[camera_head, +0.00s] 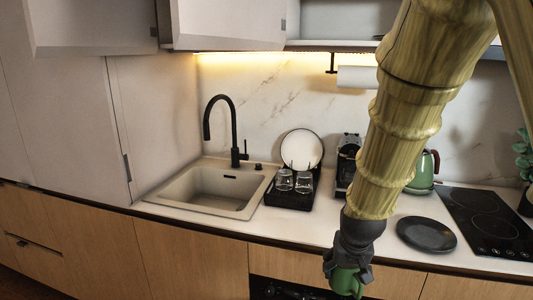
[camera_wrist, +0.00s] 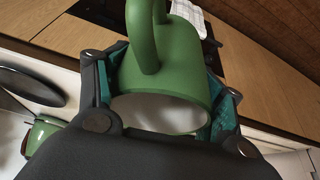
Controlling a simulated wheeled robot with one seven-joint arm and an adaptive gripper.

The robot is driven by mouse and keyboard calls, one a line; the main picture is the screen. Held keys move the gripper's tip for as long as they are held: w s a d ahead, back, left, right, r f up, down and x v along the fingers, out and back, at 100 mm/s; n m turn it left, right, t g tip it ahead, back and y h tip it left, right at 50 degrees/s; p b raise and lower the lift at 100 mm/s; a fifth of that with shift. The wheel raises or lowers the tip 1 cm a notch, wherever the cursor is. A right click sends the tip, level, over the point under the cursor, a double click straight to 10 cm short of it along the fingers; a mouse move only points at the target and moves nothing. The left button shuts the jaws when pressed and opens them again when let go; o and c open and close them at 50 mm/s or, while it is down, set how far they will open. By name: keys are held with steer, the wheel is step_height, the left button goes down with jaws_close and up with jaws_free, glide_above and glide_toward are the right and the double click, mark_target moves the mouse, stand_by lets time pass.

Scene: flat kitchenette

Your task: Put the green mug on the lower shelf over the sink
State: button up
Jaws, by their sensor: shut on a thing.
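My gripper (camera_head: 347,266) is shut on the green mug (camera_head: 346,283), in front of the counter's front edge in the head view. In the wrist view my gripper (camera_wrist: 165,105) has its two fingers on either side of the green mug (camera_wrist: 170,70). The mug's handle and pale inside show there. The sink (camera_head: 213,188) with a black faucet is on the left of the counter. Above it, cabinet doors (camera_head: 228,22) stand out and an open shelf (camera_head: 335,22) shows to their right. The shelf space directly over the sink is hidden behind the doors.
A black rack (camera_head: 291,200) with glasses and a white plate stands right of the sink. A coffee machine (camera_head: 347,160), green kettle (camera_head: 425,170), dark plate (camera_head: 426,235) and hob (camera_head: 490,222) are further right. A paper roll (camera_head: 357,77) hangs under the shelf.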

steer(key=shift+w+f, duration=0.25)
steer(key=shift+f, duration=0.45)
steer(key=s+a+f+n, duration=0.1)
steer(key=s+f, duration=0.1)
steer(key=f, duration=0.9)
steer(key=s+a+f, duration=0.1)
steer(key=s+f, duration=0.1)
steer(key=f, duration=0.9)
steer(key=shift+s+n+y, duration=0.35)
steer(key=shift+n+y, duration=0.05)
